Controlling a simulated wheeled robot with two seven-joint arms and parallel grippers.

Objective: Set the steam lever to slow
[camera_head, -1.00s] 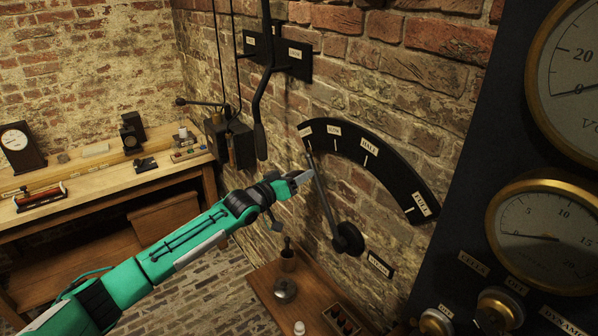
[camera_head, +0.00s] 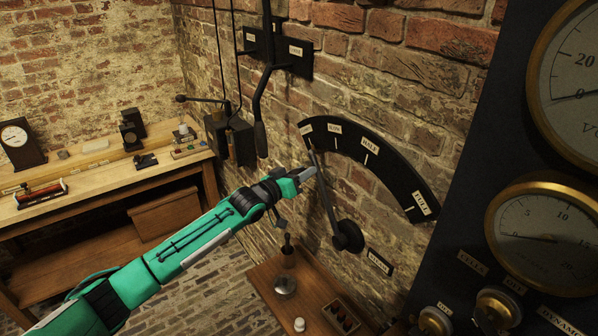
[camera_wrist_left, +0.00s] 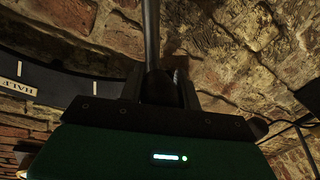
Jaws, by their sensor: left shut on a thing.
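The steam lever (camera_head: 329,206) is a thin dark rod on a round pivot on the brick wall, below a black curved scale (camera_head: 395,176). The scale carries white labels, among them SLOW (camera_head: 334,129), HALF (camera_head: 370,146) and FULL (camera_head: 421,203). The rod leans up and left, its top near the leftmost label, left of SLOW. My left gripper (camera_head: 313,173) is shut on the rod's upper part. The left wrist view shows the rod (camera_wrist_left: 151,35) rising from between the dark fingers (camera_wrist_left: 158,88). My right gripper is not in view.
A dark gauge panel (camera_head: 480,180) stands at the right. A black hanging lever (camera_head: 260,120) and a switch box (camera_head: 230,140) are on the wall at the left. A small wooden shelf (camera_head: 262,275) with small items lies below. A workbench (camera_head: 110,180) stands at the far left.

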